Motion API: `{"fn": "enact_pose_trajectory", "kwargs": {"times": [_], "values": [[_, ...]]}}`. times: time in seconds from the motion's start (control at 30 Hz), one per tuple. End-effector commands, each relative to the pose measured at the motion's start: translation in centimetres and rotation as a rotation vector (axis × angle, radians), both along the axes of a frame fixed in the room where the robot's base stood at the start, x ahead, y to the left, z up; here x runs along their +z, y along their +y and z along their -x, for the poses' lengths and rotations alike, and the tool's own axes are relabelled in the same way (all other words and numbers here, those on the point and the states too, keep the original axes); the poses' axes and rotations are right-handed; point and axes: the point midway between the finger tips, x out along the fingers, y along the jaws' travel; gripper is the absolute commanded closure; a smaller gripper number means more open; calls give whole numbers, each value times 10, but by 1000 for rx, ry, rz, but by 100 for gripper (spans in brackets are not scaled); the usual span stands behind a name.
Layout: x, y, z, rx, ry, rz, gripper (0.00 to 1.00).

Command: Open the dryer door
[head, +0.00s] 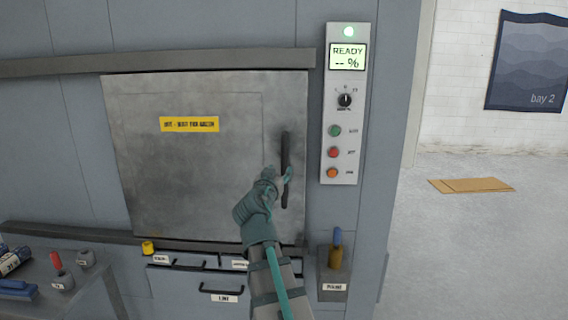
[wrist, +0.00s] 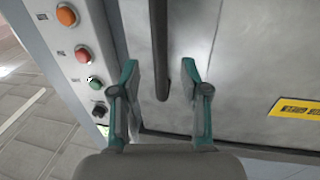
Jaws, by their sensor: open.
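The dryer door (head: 190,165) is a grey metal panel with a yellow label (head: 189,124), and it looks closed. Its dark vertical bar handle (head: 285,170) is near the door's right edge. My gripper (head: 278,178) is in front of the handle at its middle and lower part. In the wrist view the handle (wrist: 160,50) comes down between the two open teal fingers of my gripper (wrist: 161,80), with a gap on each side. The fingers are not closed on it. Part of the handle is hidden by a finger in the head view.
A control panel (head: 341,110) with a screen reading READY, a knob and several buttons stands right of the door. Horizontal rails (head: 60,64) run above and below the door. Small drawers with handles (head: 221,289) are below. A cluttered bench (head: 75,280) is at lower left. Floor at right is mostly clear.

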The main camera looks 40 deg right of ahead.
Motion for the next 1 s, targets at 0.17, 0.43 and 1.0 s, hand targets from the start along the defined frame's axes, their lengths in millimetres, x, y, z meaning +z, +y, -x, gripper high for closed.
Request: {"fn": "enact_pose_trajectory", "kwargs": {"times": [0.17, 0.43, 1.0], "values": [[3, -27, -20, -2, 1, 0, 55], [1, -47, -35, -1, 1, -1, 55], [0, -49, -36, 0, 0, 0, 91]]}}
